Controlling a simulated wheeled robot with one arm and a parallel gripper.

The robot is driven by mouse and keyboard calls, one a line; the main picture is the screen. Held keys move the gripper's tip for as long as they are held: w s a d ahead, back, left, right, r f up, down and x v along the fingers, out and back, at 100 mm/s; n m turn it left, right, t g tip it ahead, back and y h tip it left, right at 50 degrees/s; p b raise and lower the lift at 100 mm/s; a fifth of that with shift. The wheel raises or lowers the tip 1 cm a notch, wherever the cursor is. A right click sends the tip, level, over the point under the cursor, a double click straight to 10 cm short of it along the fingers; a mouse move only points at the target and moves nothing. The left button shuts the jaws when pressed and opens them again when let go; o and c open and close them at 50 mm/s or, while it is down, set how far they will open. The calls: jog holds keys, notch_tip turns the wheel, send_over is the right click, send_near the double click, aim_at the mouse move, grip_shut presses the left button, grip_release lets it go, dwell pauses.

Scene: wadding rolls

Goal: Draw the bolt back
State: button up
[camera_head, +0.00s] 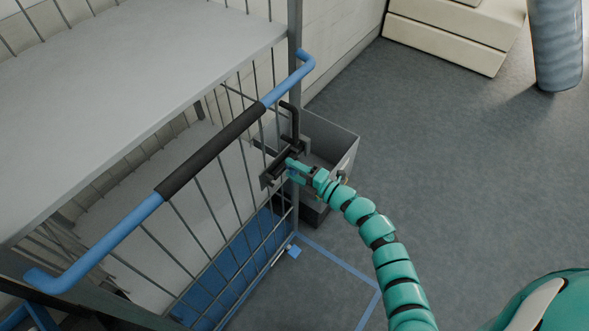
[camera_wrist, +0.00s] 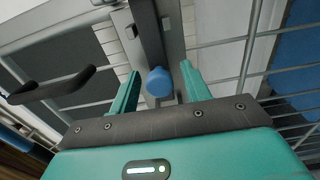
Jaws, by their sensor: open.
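The bolt (camera_head: 277,165) is a dark bar on a bracket at the corner post of a wire cage trolley. A black bent rod (camera_head: 295,122) rises beside it. In the wrist view a dark bar (camera_wrist: 150,38) crosses a grey plate, and a blue rounded knob (camera_wrist: 159,82) shows at its near end. My gripper (camera_head: 296,167) is at the bolt. In the wrist view its two teal fingers (camera_wrist: 160,70) are apart, one on each side of the knob. Clear gaps show beside the knob, so the fingers are not closed on it. Finger depth along the knob is hard to tell.
The trolley has a blue push bar with a black grip (camera_head: 212,149) and a grey shelf (camera_head: 130,60). A grey bin (camera_head: 335,135) stands behind the bolt. A black bent handle (camera_wrist: 50,86) lies left in the wrist view. Floor to the right is clear.

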aim_at(277, 178)
grip_shut()
jog(key=shift+s+a+p, duration=0.15)
jog(key=shift+s+a, duration=0.55)
jog(key=shift+s, duration=0.3)
jog(key=shift+s+a+p, duration=0.15)
jog(key=shift+s+a, duration=0.55)
jog(key=shift+s, duration=0.25)
grip_release()
jog(key=shift+a, duration=0.1)
jog(key=shift+s+d+f, duration=0.1)
jog(key=shift+s+d, duration=0.1)
jog(key=shift+d, duration=0.25)
jog(key=b+v, duration=0.3)
jog(key=v, duration=1.3)
jog(key=shift+s+d+b, duration=0.2)
jog(key=shift+s+b, duration=0.05)
jog(key=shift+b, duration=0.05)
